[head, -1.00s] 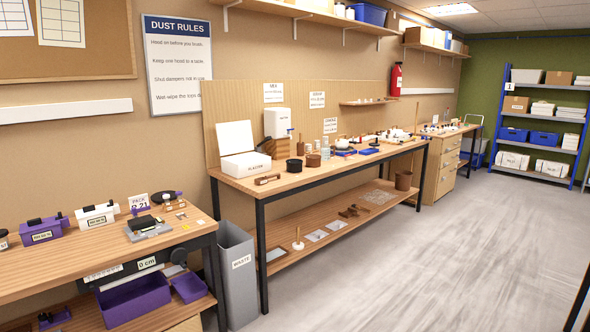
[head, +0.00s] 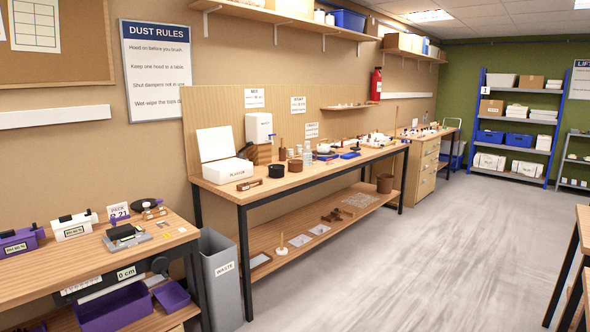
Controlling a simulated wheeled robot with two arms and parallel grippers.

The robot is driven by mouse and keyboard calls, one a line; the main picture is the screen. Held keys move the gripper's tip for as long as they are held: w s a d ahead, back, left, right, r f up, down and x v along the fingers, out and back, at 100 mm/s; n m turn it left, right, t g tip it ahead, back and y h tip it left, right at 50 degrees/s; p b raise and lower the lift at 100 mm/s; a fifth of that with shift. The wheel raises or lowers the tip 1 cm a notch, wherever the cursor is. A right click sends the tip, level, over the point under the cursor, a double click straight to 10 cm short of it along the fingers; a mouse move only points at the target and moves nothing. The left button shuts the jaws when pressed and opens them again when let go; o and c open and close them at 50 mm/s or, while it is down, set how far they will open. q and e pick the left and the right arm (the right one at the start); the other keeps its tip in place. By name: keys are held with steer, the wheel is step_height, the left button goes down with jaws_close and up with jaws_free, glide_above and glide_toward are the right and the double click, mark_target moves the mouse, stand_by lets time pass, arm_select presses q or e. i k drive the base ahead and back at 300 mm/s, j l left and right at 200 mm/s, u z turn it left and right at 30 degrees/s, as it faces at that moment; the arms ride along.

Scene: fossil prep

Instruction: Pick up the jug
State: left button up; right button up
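I cannot make out a jug for certain. Several small vessels stand on the long wooden workbench (head: 222,198), too small to identify clearly. Among them are a black round pot (head: 276,171), a brown pot (head: 295,165) and a clear container (head: 307,152). Neither of my grippers is in view.
A grey waste bin (head: 221,283) stands between the long bench and a nearer left table (head: 60,271). A brown bin (head: 385,183) sits under the bench's far end. Table edges (head: 584,232) show at right. The grey floor (head: 420,260) between is clear.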

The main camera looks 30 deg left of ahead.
mark_target(307, 160)
steer(key=u, duration=1.25)
